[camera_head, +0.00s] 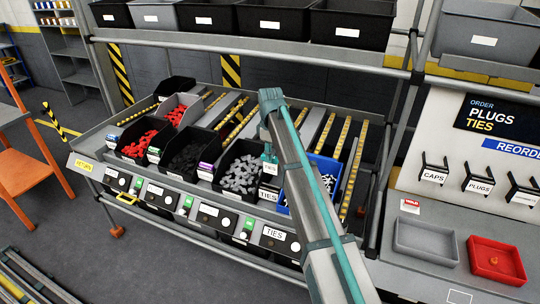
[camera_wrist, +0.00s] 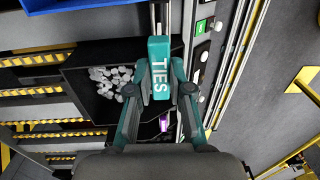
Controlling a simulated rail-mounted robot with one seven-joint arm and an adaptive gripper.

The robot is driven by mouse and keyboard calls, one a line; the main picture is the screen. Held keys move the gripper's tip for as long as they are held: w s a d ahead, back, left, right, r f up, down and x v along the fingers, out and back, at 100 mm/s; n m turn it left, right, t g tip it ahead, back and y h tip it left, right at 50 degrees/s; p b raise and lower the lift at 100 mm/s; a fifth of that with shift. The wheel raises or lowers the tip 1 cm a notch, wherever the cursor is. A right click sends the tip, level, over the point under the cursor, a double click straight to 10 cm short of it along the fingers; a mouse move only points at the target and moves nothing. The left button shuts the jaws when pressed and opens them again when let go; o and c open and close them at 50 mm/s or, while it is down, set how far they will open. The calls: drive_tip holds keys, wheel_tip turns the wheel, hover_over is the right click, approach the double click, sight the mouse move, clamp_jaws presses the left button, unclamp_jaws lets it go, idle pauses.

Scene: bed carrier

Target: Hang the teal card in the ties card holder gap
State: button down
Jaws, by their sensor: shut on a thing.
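The teal card (camera_wrist: 159,66), marked TIES, is between the two fingers of my gripper (camera_wrist: 160,88) in the wrist view. The gripper is shut on it. In the head view, my gripper (camera_head: 269,150) and the card's small teal face (camera_head: 270,159) are over the rack, between the bin of grey pieces (camera_head: 240,172) and the blue bin (camera_head: 325,162). A white TIES label (camera_head: 268,195) is on the rack front just below the card. Another TIES label (camera_head: 274,234) is lower on the front rail. The holder gap itself cannot be made out.
The black bin (camera_wrist: 85,105) with grey pieces is beside the card in the wrist view. At right in the head view, hooks with labels CAPS (camera_head: 434,175) and PLUGS (camera_head: 480,186) stand above a grey tray (camera_head: 426,240) and a red tray (camera_head: 496,262). Upper shelf bins hang overhead.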

sight(270, 167)
idle(0.3)
drive_tip(key=shift+f+b, duration=0.75)
drive_tip(key=shift+f, duration=2.2)
wheel_tip(270, 167, down, 7)
drive_tip(key=b, duration=0.1)
drive_tip(key=shift+b, duration=0.3)
idle(2.1)
drive_tip(key=c, duration=1)
unclamp_jaws()
wheel_tip(270, 167, up, 12)
